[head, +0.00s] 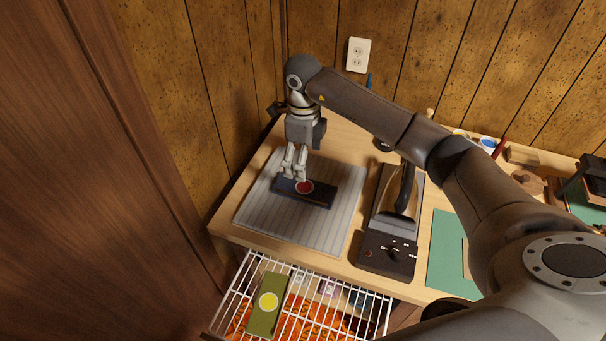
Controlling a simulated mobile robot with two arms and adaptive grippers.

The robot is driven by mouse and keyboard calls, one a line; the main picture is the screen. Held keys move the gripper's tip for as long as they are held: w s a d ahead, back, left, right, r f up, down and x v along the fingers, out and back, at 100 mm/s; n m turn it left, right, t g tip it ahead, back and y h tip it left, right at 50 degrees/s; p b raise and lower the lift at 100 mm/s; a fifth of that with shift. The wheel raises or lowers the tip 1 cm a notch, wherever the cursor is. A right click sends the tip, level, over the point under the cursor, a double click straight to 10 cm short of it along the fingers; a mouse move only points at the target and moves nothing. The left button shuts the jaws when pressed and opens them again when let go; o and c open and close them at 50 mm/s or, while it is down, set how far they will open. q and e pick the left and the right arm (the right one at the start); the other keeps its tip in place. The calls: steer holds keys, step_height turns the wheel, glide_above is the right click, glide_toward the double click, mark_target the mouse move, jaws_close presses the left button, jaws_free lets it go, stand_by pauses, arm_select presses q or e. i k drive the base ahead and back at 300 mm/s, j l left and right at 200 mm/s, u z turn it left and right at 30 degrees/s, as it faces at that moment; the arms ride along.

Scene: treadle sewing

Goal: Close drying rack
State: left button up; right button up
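A white wire rack (327,272), which looks like the drying rack, sticks out low in front of the wooden desk (228,223). A green block with a yellow disc (268,301) lies on its left part. My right gripper (294,177) comes in from the right and points down at a dark bar with a red disc (319,194). The bar lies on a grey striped mat (268,231) on the desk. The fingertips are at the bar's back edge; whether they touch or grip it I cannot tell. My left gripper is not in view.
A dark device with a handle (388,252) stands right of the mat. A green mat (445,243) lies further right. Orange patterned material (301,318) and small items show below the wires. A brown wood panel (90,190) closes off the left.

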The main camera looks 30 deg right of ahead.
mark_target(206, 337)
steer(key=k, duration=2)
